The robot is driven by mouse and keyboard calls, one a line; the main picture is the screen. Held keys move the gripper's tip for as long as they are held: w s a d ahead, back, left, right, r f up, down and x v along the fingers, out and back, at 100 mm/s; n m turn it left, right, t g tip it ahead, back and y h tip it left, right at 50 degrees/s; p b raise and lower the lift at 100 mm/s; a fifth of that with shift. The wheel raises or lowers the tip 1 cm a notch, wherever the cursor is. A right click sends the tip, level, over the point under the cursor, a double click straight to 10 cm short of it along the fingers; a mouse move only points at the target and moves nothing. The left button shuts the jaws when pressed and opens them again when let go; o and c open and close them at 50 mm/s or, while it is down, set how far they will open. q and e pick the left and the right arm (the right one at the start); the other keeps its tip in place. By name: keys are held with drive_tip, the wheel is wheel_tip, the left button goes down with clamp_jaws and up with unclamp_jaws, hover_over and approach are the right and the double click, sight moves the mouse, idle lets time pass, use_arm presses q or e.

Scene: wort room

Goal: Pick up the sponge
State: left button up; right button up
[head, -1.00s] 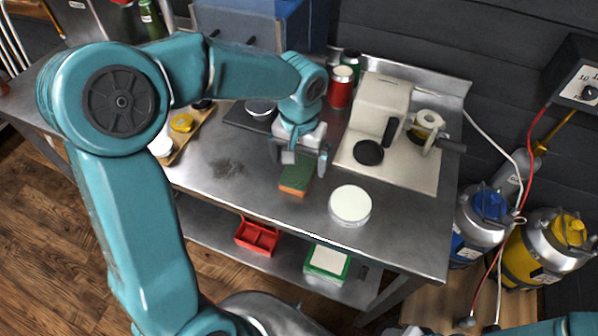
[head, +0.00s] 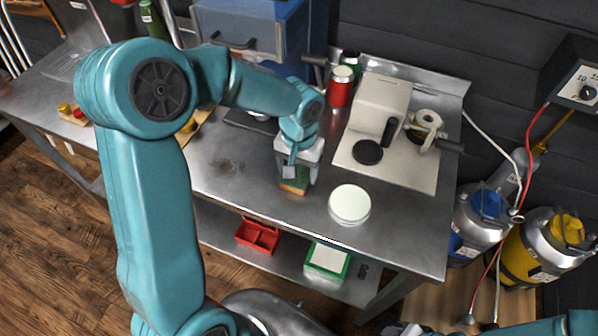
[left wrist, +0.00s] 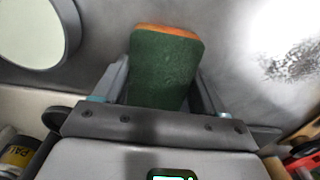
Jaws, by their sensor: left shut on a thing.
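The sponge (head: 293,183) is green with an orange layer and lies near the front edge of the steel table (head: 400,230). My left gripper (head: 297,176) is over it from above, with its fingers down on either side. In the left wrist view the sponge (left wrist: 163,70) sits between the two fingers of the left gripper (left wrist: 163,88), and the jaws are shut on it. The sponge appears to be at table level; I cannot tell if it is clear of the surface. My right gripper is not clearly in view.
A round white-topped container (head: 349,204) stands right of the sponge. Behind are a pale machine (head: 378,120) and a red can (head: 341,87). A dark smudge (head: 228,167) marks the table to the left. Below, a shelf holds a red tray (head: 257,236) and a green-rimmed box (head: 327,260).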

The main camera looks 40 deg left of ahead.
sight(299, 170)
use_arm(q)
wheel_tip(299, 170, up, 20)
drive_tip(key=shift+r+p, duration=0.1)
drive_tip(key=shift+p, duration=0.2)
drive_tip(key=shift+c, duration=0.6)
